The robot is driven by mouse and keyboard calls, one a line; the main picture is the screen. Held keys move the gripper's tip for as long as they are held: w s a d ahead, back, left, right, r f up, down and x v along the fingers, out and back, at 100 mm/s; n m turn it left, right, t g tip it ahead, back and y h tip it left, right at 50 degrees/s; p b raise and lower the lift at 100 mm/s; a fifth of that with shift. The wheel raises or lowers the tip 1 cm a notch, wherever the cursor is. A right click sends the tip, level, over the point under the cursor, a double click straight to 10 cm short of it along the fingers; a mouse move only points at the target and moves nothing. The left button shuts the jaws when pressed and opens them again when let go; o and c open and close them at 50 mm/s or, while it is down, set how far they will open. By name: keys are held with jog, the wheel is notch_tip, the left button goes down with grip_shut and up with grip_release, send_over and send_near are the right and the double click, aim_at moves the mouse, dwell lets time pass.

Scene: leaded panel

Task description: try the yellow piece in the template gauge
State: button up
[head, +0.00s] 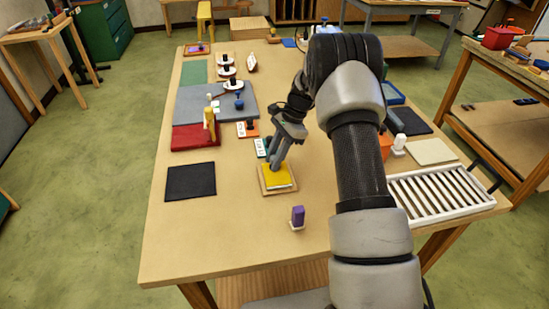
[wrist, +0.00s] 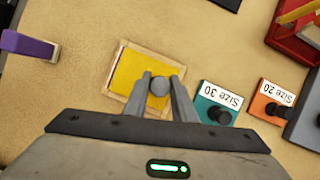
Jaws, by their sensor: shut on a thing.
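The yellow piece (head: 276,175) is a flat square with a round grey knob. It lies over or within a light wooden frame, the template gauge (head: 264,189), near the middle of the table. In the wrist view the yellow piece (wrist: 131,79) fills most of the gauge (wrist: 113,83), with the wooden border showing around it. I cannot tell whether it sits fully down. My gripper (head: 275,164) points down at the piece. In the wrist view the fingers of my gripper (wrist: 159,86) are shut on the knob.
Teal "Size 30" (wrist: 218,103) and orange "Size 20" (wrist: 272,102) blocks with black knobs stand close by. A purple-handled tool (head: 297,216) stands in front. A black mat (head: 191,181) lies left, a white slatted rack (head: 440,197) right. The front left table is clear.

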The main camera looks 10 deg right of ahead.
jog(key=shift+f+b, duration=0.3)
jog(key=shift+f, duration=0.15)
jog(key=shift+r, duration=0.15)
jog(key=shift+r+p, duration=0.3)
dwell(0.5)
jog(key=shift+f, duration=0.2)
jog(key=shift+f, duration=0.15)
dwell(0.6)
jog(key=o, duration=1.1)
